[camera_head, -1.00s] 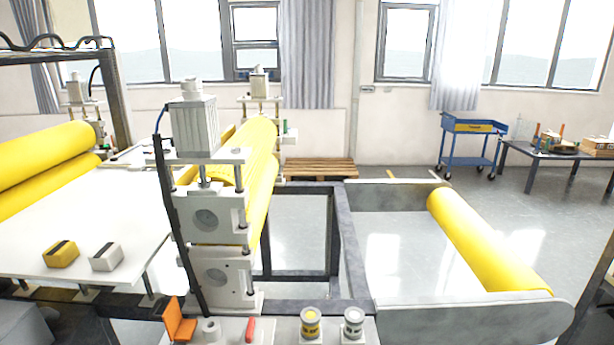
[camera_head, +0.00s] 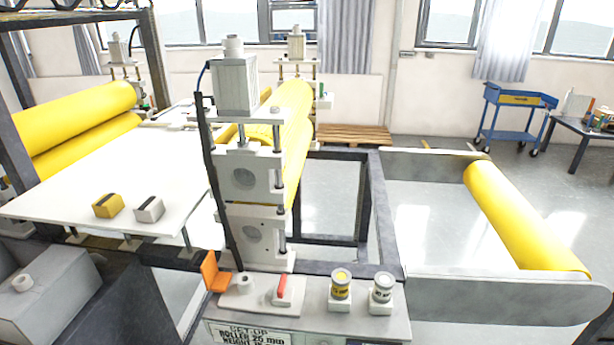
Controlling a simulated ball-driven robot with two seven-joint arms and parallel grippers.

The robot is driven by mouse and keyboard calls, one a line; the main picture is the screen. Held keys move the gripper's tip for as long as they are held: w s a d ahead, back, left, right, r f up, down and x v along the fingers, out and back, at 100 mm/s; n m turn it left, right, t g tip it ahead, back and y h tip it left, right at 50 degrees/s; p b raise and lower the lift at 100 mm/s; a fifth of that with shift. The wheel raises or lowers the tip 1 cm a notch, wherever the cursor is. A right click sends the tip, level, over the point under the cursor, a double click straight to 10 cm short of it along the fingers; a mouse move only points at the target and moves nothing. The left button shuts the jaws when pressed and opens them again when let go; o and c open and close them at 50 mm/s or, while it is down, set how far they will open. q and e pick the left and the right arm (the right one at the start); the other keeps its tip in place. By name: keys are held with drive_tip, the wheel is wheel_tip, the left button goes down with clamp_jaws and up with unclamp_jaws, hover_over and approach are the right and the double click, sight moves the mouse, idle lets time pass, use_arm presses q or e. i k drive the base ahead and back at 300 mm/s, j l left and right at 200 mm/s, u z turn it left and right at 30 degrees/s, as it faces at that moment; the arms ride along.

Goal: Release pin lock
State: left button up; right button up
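The lamination machine stands ahead, with a white roller housing (camera_head: 246,182) and a grey actuator block (camera_head: 235,84) above it. Yellow rollers (camera_head: 292,118) run back from the housing. On the ledge in front are an orange bracket (camera_head: 213,272), a small white knob (camera_head: 245,283) and a red-handled piece (camera_head: 282,287) on a white base. Which of these is the pin lock, I cannot tell for sure. Neither gripper shows in the view.
A yellow block (camera_head: 108,205) and a white block (camera_head: 149,209) lie on the white table (camera_head: 90,180) at left. A yellow roller (camera_head: 525,216) sits in a grey frame at right. A blue cart (camera_head: 514,115) and wooden pallet (camera_head: 354,134) stand behind. Open floor lies at the back right.

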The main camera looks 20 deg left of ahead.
sight(281, 292)
drive_tip(key=k+j, duration=0.1)
drive_tip(key=j, duration=1.05)
drive_tip(key=k+j, duration=0.15)
drive_tip(key=j, duration=0.45)
drive_tip(key=k+j, duration=0.1)
drive_tip(key=j, duration=0.45)
